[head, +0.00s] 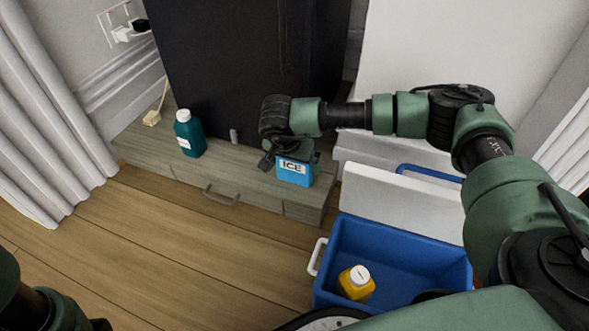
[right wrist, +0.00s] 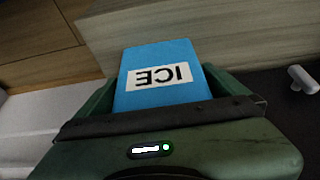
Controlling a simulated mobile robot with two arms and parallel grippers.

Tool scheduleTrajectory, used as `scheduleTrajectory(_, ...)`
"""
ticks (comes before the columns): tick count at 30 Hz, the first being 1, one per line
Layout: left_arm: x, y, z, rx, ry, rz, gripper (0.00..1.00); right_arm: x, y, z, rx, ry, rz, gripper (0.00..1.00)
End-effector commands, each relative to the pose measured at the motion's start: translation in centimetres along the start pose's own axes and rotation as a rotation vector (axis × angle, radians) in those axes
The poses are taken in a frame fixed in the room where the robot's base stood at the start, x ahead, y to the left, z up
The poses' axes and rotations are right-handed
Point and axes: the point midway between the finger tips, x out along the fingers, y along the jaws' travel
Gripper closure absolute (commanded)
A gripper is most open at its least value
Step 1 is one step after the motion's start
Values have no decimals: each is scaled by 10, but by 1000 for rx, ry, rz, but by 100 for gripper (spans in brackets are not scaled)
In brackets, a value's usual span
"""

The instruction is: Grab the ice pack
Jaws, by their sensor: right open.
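The ice pack (head: 293,175) is a blue block with a white label reading ICE, at the front right of the low wooden cabinet. In the right wrist view the ice pack (right wrist: 160,78) fills the middle, its label upside down. My right gripper (head: 291,158) is at the ice pack, with its jaws open. The green fingers lie on either side of the pack; their tips are partly hidden behind it. I cannot tell whether they touch it. Of my left arm only a part shows at the lower left; its gripper is out of view.
A teal bottle (head: 189,135) and a small grey item (head: 234,136) stand on the wooden cabinet (head: 240,182), before a large black panel (head: 225,70). A blue cooler (head: 395,245) with its white lid (head: 400,200) open stands right on the floor, holding a yellow bottle (head: 355,284).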

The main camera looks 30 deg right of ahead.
Motion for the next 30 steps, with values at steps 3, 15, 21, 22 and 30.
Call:
scheduleTrajectory(3, 1, 0, 0, 0, 0, 0, 20, -2, 0, -1, 0, 0, -1, 3)
scheduleTrajectory(15, 1, 0, 1, 0, -1, 0, 20, -2, -1, -1, 1, 1, -2, 68)
scheduleTrajectory(21, 8, -2, 3, 0, -1, 0, 20, -11, -1, -5, 1, 1, -2, 68)
scheduleTrajectory(22, 11, -2, 4, 0, -1, 0, 20, -14, -1, -6, 2, 1, -3, 68)
scheduleTrajectory(30, 46, -10, 17, 1, -2, 0, 20, -60, -1, -25, 1, 2, -4, 68)
